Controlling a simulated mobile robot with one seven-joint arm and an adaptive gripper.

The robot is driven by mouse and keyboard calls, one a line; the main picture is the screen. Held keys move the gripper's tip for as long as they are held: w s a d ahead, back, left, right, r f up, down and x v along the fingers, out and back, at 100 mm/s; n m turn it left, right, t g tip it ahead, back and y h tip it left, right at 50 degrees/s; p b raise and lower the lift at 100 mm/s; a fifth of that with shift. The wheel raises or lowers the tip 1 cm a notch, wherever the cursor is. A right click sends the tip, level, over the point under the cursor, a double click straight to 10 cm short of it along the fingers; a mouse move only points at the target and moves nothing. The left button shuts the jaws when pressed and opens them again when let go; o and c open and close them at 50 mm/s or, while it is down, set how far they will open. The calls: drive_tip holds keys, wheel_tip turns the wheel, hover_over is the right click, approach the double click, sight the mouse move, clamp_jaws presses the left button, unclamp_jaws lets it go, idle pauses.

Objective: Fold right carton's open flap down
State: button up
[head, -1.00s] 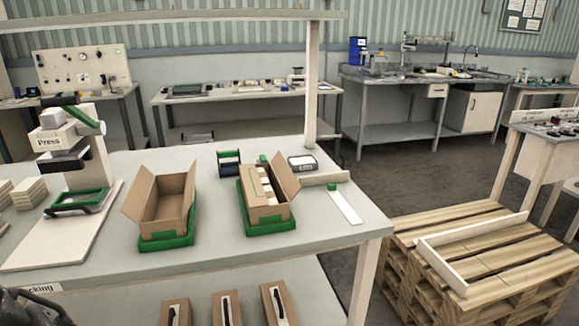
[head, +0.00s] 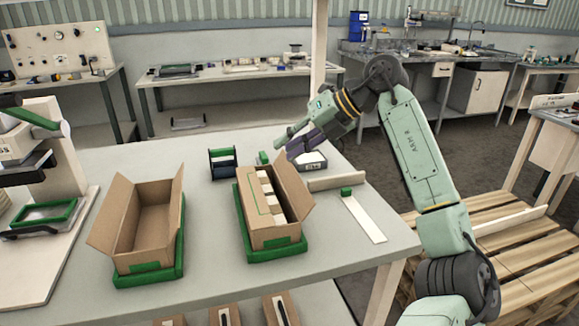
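The right carton (head: 275,235) is brown cardboard and sits in a green tray (head: 270,254) on the table. Its open flap (head: 296,190) stands up and tilts outward on the right side. A flat panel with a green line covers the left part of its top, and a row of white items (head: 268,193) shows beside it. My gripper (head: 293,150) is in the air just above and behind the open flap, pointing down-left. It looks apart from the flap, and its dark fingers are too small to tell whether they are open.
An empty open carton (head: 150,228) stands in a green tray at left, near the press (head: 45,165). A dark green-based holder (head: 222,163) and a small scale-like box (head: 312,161) are behind. A white strip (head: 364,218) lies at right. The table front is clear.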

drive_tip(key=m+h, duration=0.2)
approach(296, 172)
drive_tip(key=shift+t, duration=0.3)
drive_tip(key=p+x, duration=0.1)
drive_tip(key=x, duration=0.2)
drive_tip(key=p+x, duration=0.1)
drive_tip(key=x, duration=0.3)
drive_tip(key=p+x, duration=0.1)
drive_tip(key=x, duration=0.2)
drive_tip(key=shift+s+f, duration=0.3)
drive_tip(key=shift+c, duration=0.4)
clamp_jaws()
